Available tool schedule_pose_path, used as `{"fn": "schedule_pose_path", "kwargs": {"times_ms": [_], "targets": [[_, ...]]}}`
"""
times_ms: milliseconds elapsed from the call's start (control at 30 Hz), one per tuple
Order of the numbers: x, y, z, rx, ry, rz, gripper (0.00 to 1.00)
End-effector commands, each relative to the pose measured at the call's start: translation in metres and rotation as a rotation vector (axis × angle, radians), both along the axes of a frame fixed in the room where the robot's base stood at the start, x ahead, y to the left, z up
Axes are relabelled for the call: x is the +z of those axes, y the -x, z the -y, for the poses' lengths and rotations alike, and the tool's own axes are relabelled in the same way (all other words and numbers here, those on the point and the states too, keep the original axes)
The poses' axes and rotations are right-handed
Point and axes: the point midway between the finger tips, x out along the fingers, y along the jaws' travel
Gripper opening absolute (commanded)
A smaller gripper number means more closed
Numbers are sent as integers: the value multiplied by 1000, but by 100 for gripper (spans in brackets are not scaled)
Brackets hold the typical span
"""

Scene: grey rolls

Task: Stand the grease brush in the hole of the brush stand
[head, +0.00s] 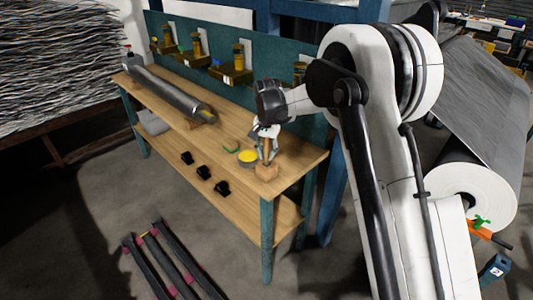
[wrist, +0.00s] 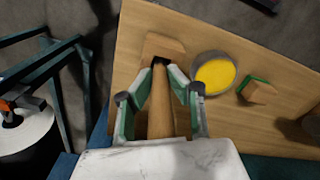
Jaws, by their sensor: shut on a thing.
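The grease brush has a light wooden handle (wrist: 163,112) and runs lengthwise between my gripper's fingers in the wrist view. My gripper (head: 267,146) is shut on it, above the front right part of the workbench. The brush stand is a small pale wooden block (head: 266,173), directly below my gripper; part of it shows beyond the brush in the wrist view (wrist: 165,44). A dark patch at the brush's far end lies against the stand in the wrist view. I cannot tell whether the brush's end is inside the hole, which is hidden.
A tin of yellow grease (head: 248,158) stands just left of the stand. A wooden piece with a green edge (wrist: 258,88) lies beyond the tin. A long grey roll (head: 172,92) lies along the bench (head: 305,155). A teal back panel (head: 270,73) carries bins.

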Motion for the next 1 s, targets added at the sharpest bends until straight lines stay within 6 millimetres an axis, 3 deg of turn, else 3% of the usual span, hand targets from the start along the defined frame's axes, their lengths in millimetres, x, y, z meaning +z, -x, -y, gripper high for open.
{"fn": "schedule_pose_path", "kwargs": {"times_ms": [867, 900, 1000], "targets": [[-19, 0, 0, 0, 0, 0, 0], [-19, 0, 0, 0, 0, 0, 19], [-18, 0, 0, 0, 0, 0, 32]]}}
